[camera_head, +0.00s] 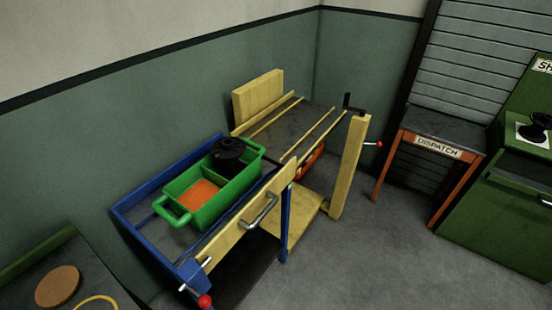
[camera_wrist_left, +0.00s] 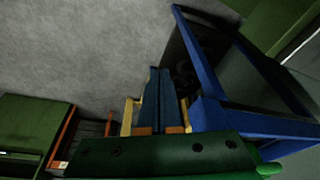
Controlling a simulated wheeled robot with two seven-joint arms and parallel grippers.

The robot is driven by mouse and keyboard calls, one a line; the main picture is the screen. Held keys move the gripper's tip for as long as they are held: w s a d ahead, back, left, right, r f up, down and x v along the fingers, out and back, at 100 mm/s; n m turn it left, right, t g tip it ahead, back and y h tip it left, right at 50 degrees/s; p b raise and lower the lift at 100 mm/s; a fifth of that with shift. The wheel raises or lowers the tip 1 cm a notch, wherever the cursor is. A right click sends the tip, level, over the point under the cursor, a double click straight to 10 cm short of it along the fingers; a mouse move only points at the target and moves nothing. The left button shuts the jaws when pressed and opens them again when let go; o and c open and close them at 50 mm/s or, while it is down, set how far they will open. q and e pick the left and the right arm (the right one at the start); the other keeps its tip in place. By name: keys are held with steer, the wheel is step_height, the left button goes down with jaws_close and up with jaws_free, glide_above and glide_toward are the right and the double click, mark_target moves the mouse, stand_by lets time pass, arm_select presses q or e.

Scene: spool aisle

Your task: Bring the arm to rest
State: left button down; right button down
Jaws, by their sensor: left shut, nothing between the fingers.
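My left gripper (camera_wrist_left: 161,74) shows in the wrist view as two dark blue fingers lying together, shut with nothing between them. They reach out from a dark green palm bar with screws at the bottom of that view. Past them is the grey floor, with the blue-framed cart (camera_wrist_left: 205,75) to their right. I cannot tell the distance between fingers and cart. Neither of my arms shows in the head view, and my right gripper is in neither view.
In the head view, the blue cart (camera_head: 140,204) carries a green two-part tray (camera_head: 178,211) with orange contents and a black spool (camera_head: 229,153). A wooden-railed bench adjoins it. The dispatch table (camera_head: 448,124) and green cabinet (camera_head: 500,215) stand right. Floor (camera_head: 370,250) between is clear.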

arm_select(q)
steer(key=s+a+f+g+b, duration=0.1)
steer(key=s+f, duration=0.6)
steer(key=f, duration=0.3)
steer(key=s+a+f+g+b, duration=0.1)
steer(key=s+f, duration=0.6)
steer(key=f, duration=0.4)
steer(key=shift+s+a+f, duration=0.15)
steer(key=shift+s+f, duration=0.15)
